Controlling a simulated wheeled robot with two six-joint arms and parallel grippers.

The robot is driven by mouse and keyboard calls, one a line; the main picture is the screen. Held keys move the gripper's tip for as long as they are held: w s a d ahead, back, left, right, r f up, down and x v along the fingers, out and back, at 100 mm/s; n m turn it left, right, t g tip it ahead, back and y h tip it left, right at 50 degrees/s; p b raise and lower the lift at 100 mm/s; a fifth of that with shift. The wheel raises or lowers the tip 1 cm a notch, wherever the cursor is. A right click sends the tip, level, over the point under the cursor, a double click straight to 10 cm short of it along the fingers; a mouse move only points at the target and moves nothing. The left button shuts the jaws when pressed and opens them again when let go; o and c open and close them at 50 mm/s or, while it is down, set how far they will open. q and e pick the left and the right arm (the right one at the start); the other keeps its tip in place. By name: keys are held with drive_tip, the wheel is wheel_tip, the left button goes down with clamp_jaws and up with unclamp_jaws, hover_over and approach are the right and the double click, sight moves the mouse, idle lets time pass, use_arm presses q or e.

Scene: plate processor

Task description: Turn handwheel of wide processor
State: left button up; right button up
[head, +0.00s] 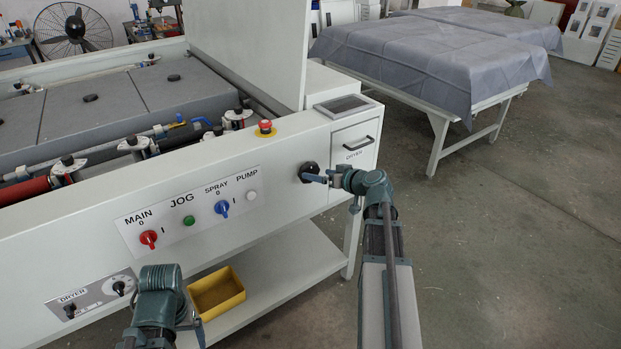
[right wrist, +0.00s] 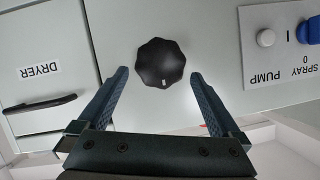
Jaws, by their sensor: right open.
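The handwheel (head: 309,170) is a small black lobed knob on the white front panel of the wide processor (head: 270,155), just left of the DRYER drawer. In the right wrist view the handwheel (right wrist: 161,63) shows face-on with a small white mark near its lower edge. My right gripper (head: 322,178) is open in front of it. In the right wrist view its two fingers (right wrist: 160,76) stand apart, one on each side of the handwheel, with visible gaps and no clear contact. My left gripper (head: 162,290) is at the bottom left, its fingers not clearly visible.
A red emergency button (head: 265,127) sits on the panel's top edge. The MAIN, JOG, SPRAY and PUMP controls (head: 190,208) lie left of the handwheel. A yellow bin (head: 217,292) stands on the lower shelf. A cloth-covered table (head: 430,60) stands behind; the floor at right is clear.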

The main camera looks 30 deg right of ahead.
sight(308, 171)
drive_tip(key=shift+b+x, duration=0.7)
drive_tip(key=shift+x, duration=1.9)
drive_tip(key=c, duration=1.1)
drive_tip(key=m+y+b, duration=0.2)
drive_tip(key=m, duration=0.1)
drive_tip(key=shift+d+f, duration=0.15)
drive_tip(key=shift+f, duration=0.05)
drive_tip(key=m+t+y+b, duration=0.1)
drive_tip(key=m+b, duration=0.1)
drive_tip(key=m, duration=0.1)
drive_tip(key=shift+f+y, duration=0.1)
drive_tip(key=shift+y, duration=0.3)
drive_tip(key=shift+m+y+b, duration=0.3)
drive_tip(key=shift+m+b, duration=0.4)
drive_tip(key=shift+m, duration=0.1)
